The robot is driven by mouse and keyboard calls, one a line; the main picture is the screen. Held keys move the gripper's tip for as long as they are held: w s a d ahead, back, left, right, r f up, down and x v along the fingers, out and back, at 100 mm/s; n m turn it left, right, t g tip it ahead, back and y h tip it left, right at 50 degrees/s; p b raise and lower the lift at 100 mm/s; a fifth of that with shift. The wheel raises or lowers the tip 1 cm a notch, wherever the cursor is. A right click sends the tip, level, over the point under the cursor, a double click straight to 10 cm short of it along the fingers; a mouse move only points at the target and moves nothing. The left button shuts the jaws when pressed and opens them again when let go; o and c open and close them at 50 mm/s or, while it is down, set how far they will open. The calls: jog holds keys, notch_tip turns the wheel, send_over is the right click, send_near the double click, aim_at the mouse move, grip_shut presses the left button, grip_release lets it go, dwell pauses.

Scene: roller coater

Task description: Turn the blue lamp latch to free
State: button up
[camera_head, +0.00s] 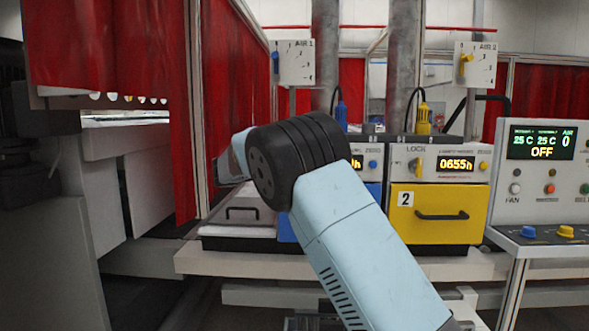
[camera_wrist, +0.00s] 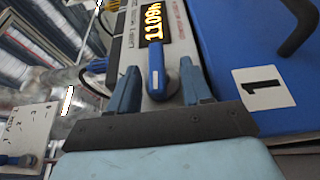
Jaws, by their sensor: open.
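The blue lamp latch (camera_wrist: 157,62) is a blue lever on the pale front panel in the wrist view. My gripper (camera_wrist: 159,70) is open, with one blue finger on each side of the latch. A gap shows on each side of it; I cannot tell how deep the fingers reach. The blue lamp drawer (camera_wrist: 225,45) with label 1 is to the right. In the head view my arm hides the latch and most of the blue unit.
The yellow lamp drawer (camera_head: 435,228) with label 2 stands right of my arm in the head view, with a yellow latch (camera_head: 415,167) above it. A control console (camera_head: 540,160) stands at the right. Red curtains (camera_head: 110,60) hang at the left.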

jog(key=v, duration=1.4)
jog(key=shift+w, duration=0.15)
jog(key=d+r+g+y, duration=0.2)
jog(key=d+g+y, duration=0.15)
jog(key=d, duration=1.55)
jog(key=s+d+y, duration=0.5)
jog(key=s+d, duration=0.3)
jog(key=d, duration=0.4)
jog(key=s+d+f+m+y, duration=0.15)
jog(key=s+d, duration=0.25)
jog(key=s, duration=0.4)
jog(key=s+d+f+y, duration=0.2)
jog(key=s+d+y, duration=0.15)
jog(key=s, duration=0.45)
jog(key=s+f+m+t+y, duration=0.1)
jog(key=s+f, duration=0.3)
jog(key=s, duration=0.4)
jog(key=s+f+m+t+y, duration=0.1)
jog(key=s+f+y, duration=0.1)
jog(key=s, duration=0.7)
jog(key=shift+d+f+m, duration=0.15)
jog(key=shift+f+m, duration=0.2)
jog(key=shift+f, duration=0.5)
